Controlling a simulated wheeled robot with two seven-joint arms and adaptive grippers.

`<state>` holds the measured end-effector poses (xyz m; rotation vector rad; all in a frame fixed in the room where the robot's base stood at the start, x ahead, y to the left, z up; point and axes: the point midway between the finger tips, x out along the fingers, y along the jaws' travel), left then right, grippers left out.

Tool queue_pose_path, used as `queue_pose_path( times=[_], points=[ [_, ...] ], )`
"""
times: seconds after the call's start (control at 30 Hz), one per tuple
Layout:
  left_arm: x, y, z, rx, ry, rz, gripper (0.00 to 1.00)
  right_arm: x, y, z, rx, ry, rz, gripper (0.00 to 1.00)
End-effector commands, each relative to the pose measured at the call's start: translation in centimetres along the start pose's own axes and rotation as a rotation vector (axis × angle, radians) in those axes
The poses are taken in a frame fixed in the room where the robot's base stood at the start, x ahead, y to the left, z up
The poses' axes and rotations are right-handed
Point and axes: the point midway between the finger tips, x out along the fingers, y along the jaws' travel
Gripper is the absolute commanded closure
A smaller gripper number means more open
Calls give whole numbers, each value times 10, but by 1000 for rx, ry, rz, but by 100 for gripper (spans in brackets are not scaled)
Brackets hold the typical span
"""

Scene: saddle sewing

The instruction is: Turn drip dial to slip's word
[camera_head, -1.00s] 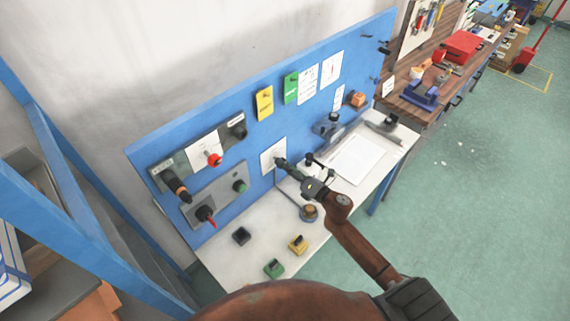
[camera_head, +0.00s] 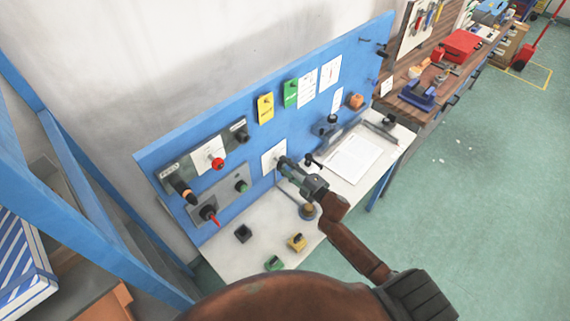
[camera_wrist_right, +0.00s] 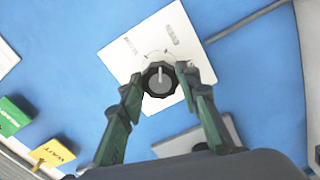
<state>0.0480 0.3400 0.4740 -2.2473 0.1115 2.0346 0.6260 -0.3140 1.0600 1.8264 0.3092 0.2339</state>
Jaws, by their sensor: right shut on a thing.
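The dial (camera_wrist_right: 159,79) is a black, scalloped knob with a pale pointer, on a white plate (camera_wrist_right: 118,48) fixed to the blue panel. In the right wrist view its pointer points up, between two small printed words too blurred to read. The plate also shows in the head view (camera_head: 268,158), where the gripper hides the dial. My right gripper (camera_wrist_right: 161,80) is shut on the dial, one finger on each side. It also shows in the head view (camera_head: 283,161). My left gripper is not in view. Several white papers show; I cannot tell which is the slip.
Left on the blue panel (camera_head: 160,143) are plates with a red knob (camera_head: 217,163) and a red lever (camera_head: 211,216). Yellow (camera_head: 265,107) and green (camera_head: 291,92) tags hang above. A paper (camera_head: 352,157) and small blocks (camera_head: 297,242) lie on the white bench (camera_head: 262,243) below.

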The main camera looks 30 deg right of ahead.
Motion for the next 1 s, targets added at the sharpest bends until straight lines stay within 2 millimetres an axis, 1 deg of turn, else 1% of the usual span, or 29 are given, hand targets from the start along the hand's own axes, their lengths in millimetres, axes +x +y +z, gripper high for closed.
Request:
queue_pose_path(
  times=[0.03,0.1,0.4,0.67,1.0],
  points=[
    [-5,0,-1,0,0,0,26,0,1,0,41,-2,-1,94],
    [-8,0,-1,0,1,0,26,0,1,0,95,-2,-1,94],
    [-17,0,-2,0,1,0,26,0,0,0,266,-2,-1,94],
    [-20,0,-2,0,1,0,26,0,-1,1,329,-3,-1,94],
    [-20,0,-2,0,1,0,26,0,-2,1,337,-3,-2,94]
  ],
)
